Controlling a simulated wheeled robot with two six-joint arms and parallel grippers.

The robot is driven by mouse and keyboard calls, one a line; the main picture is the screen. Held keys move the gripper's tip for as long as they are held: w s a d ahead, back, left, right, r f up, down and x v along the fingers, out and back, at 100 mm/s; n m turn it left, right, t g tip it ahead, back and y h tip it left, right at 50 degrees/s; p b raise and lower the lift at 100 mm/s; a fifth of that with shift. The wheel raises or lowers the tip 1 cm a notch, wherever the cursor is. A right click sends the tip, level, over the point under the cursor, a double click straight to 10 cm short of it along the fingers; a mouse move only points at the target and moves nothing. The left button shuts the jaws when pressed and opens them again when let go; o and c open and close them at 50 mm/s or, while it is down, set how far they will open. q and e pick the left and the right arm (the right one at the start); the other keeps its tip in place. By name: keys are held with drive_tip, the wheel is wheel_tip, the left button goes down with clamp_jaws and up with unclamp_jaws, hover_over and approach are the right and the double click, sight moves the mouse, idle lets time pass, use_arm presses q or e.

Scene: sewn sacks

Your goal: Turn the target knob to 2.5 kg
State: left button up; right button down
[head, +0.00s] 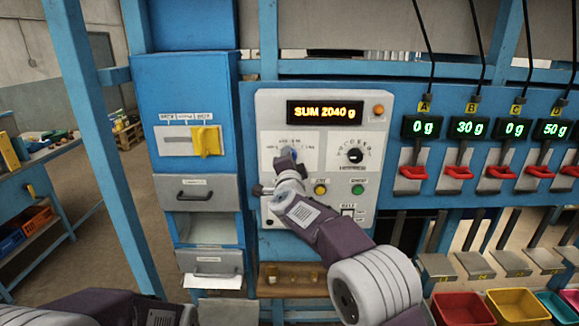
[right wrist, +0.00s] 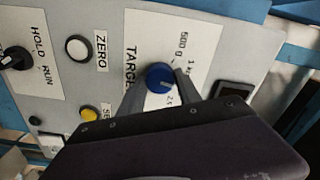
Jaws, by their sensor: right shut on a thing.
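The blue target knob (right wrist: 160,76) sits on a white plate marked TARGET in the right wrist view. My right gripper (right wrist: 158,88) is shut on it, one finger on either side. The labels 500 g, 1 kg and part of a 2.5 mark show around the knob. A pale line on the knob seems to point down and right, but its exact setting is hard to read. In the head view my right gripper (head: 287,160) reaches the grey control panel (head: 267,130) and mostly covers the knob. My left arm shows at the bottom left; its gripper is out of view.
The display (head: 325,112) reads SUM 2040 g. A black knob (head: 354,155), a yellow button (head: 320,190) and a green button (head: 358,190) are nearby. A yellow handle (head: 206,142) is left of the panel. Red levers (head: 412,172) under scale displays line the right.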

drive_tip(key=shift+f+m+b, duration=0.1)
drive_tip(key=shift+m+b, duration=1.95)
drive_tip(key=shift+m, duration=3.05)
drive_tip(key=c, duration=0.8)
unclamp_jaws()
drive_tip(key=shift+c, duration=0.2)
